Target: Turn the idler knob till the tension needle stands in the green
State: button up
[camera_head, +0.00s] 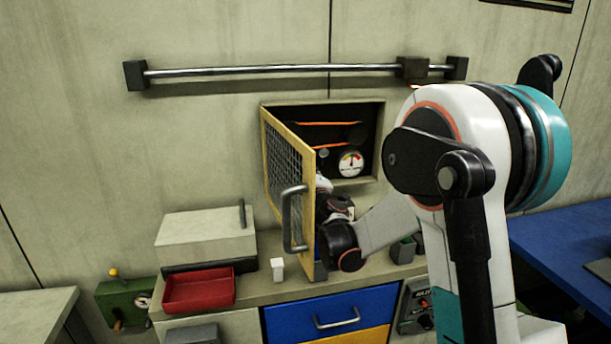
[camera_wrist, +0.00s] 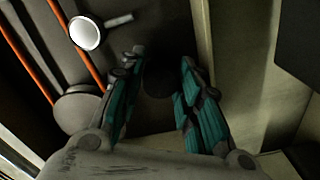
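The tension gauge (camera_head: 350,163) is a white round dial with coloured marks, in a wall recess in the head view. Its needle is too small to read. My gripper (camera_wrist: 160,72) reaches toward the recess, largely hidden behind the mesh door in the head view. In the wrist view its two teal fingers stand apart. A dark round thing, perhaps the idler knob (camera_wrist: 159,82), shows between the fingertips. Whether the fingers touch it is unclear. Orange strands (camera_wrist: 33,55) and a white disc with a grey rim (camera_wrist: 86,33) lie to the left.
The yellow-framed mesh door (camera_head: 288,165) stands open left of my wrist. Below are a red tray (camera_head: 199,290), a small white block (camera_head: 277,269) and a grey box (camera_head: 206,238) on the counter. A metal rail (camera_head: 270,70) runs above the recess.

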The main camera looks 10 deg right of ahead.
jog(key=o, duration=0.3)
jog(key=shift+s, duration=0.1)
jog(key=s, duration=0.8)
dwell(0.4)
